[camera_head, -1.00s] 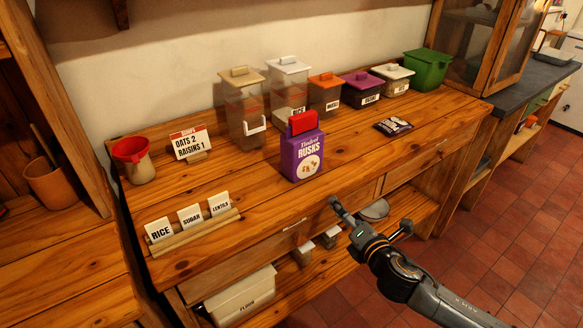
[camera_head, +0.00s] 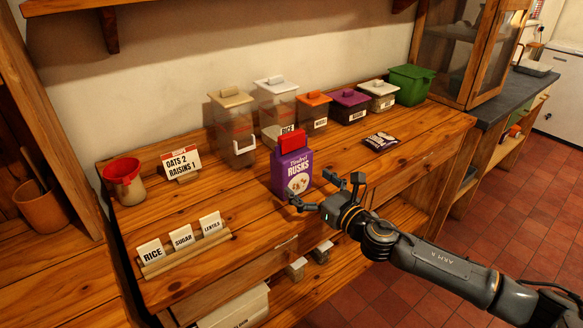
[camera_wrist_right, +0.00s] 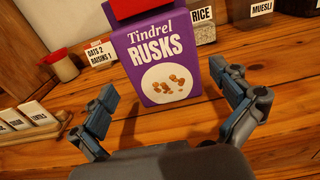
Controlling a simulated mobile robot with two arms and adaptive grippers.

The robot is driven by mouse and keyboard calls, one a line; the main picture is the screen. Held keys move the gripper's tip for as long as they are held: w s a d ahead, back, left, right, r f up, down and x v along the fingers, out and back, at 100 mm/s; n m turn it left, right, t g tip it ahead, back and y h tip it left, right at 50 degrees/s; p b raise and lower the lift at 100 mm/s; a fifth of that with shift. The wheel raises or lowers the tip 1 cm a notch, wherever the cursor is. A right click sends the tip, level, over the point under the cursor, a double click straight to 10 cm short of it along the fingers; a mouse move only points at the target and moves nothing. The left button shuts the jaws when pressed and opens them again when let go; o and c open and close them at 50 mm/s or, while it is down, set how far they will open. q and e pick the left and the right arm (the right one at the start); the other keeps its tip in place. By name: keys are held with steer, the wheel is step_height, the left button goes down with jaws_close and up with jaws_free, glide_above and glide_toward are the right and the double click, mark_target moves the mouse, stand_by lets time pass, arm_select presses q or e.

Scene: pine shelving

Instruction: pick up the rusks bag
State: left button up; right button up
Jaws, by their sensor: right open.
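The rusks bag (camera_head: 291,173) is purple with a red clip on top and stands upright on the wooden counter. In the right wrist view the bag (camera_wrist_right: 160,62) faces me, with its label "Tindrel Rusks" and a picture of rusks. My right gripper (camera_head: 327,192) is open and empty, just in front of and to the right of the bag. In the right wrist view the two fingers (camera_wrist_right: 167,105) are spread wide, with the bag beyond and between them, apart from it. My left gripper is not in view.
Lidded containers (camera_head: 314,113) stand behind the bag along the wall. A dark packet (camera_head: 380,141) lies to the right. Counter space beside the bag is clear.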

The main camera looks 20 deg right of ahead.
mark_target(291, 168)
steer(key=shift+p+x, duration=0.45)
steer(key=shift+x, duration=3)
steer(key=shift+d+r, duration=0.1)
steer(key=c, duration=0.9)
steer(key=shift+c, duration=0.9)
steer(key=shift+r, duration=0.1)
